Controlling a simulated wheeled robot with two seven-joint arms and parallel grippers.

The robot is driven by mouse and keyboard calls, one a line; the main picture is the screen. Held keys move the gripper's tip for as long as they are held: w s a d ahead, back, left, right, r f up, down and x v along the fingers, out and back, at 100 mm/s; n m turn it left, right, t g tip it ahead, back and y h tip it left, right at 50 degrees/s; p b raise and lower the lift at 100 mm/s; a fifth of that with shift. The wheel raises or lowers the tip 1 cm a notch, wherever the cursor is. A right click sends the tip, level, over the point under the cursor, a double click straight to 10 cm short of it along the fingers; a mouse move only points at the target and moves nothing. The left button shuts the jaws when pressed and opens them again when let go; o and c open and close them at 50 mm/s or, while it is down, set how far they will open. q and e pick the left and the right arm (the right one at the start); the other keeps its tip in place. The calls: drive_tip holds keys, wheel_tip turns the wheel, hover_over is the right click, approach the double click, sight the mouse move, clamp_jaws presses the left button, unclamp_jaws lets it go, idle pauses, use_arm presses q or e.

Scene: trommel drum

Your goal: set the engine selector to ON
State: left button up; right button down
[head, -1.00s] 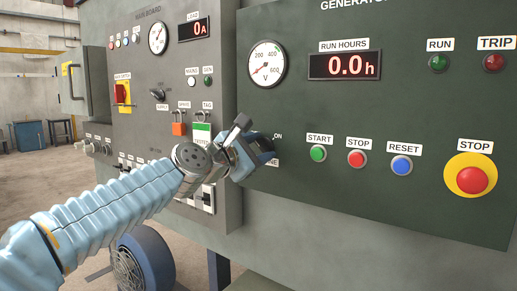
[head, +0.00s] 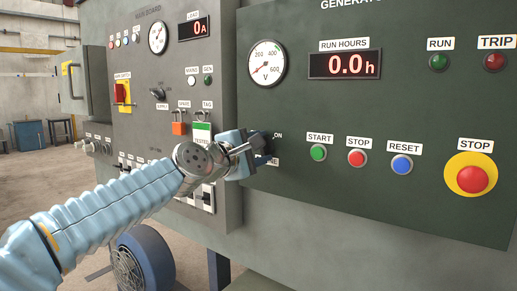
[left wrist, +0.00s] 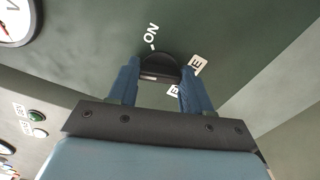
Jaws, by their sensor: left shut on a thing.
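The engine selector (left wrist: 158,68) is a black rotary knob on the dark green generator panel, with an ON mark above it and a partly hidden label below. In the left wrist view my left gripper (left wrist: 155,85) has its blue fingers on either side of the knob, shut on it. In the head view my left gripper (head: 262,153) is at the selector and covers most of it, so the knob's pointing direction cannot be read there. My right gripper is in neither view.
To the right of the selector are the green START button (head: 318,153), red STOP button (head: 356,158), blue RESET button (head: 401,165) and a large red emergency stop (head: 472,179). The grey main board (head: 222,80) stands at the left. The run hours display (head: 344,65) reads 0.0.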

use_arm(q)
drive_tip(key=m+b, duration=0.2)
drive_tip(key=m, duration=1)
drive_tip(key=shift+f, duration=0.2)
drive_tip(key=shift+m, duration=0.3)
drive_tip(key=o, duration=1.1)
drive_tip(key=shift+c, duration=0.2)
drive_tip(key=shift+s+a+r, duration=0.1)
drive_tip(key=b+v, duration=0.4)
drive_tip(key=v, duration=0.9)
drive_tip(key=shift+s, duration=0.25)
